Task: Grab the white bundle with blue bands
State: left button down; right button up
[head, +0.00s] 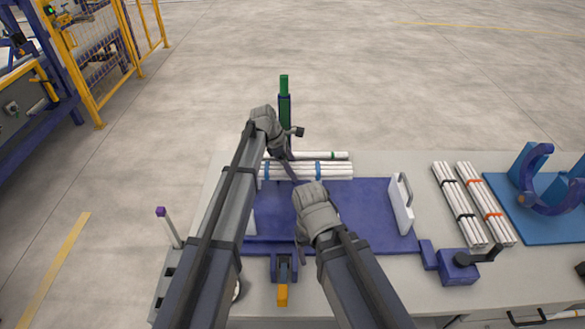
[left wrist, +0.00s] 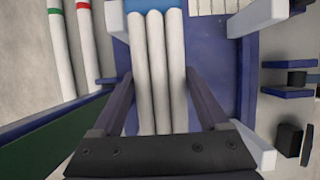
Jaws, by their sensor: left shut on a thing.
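The white bundle with blue bands (head: 338,170) lies across the back of the blue fixture plate (head: 365,205) in the head view. My left gripper (head: 289,173) reaches down over it from behind. In the left wrist view the bundle (left wrist: 160,60) runs between the two fingers of my left gripper (left wrist: 160,85), with a blue band at the top edge. The left gripper is shut on it. My right gripper (head: 312,225) hangs over the middle of the blue plate, apart from the bundle. Its fingers are too hidden to read.
A loose white pipe with a green band (head: 335,155) lies just behind the bundle. To the right are a black-banded bundle (head: 459,205), an orange-banded bundle (head: 486,205) and a blue ring-shaped stand (head: 540,180). A white upright plate (head: 400,207) stands at the fixture's right.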

aim_at(299, 166)
pick_arm(q)
notch_tip(299, 166, up, 6)
jog(key=p, duration=0.5)
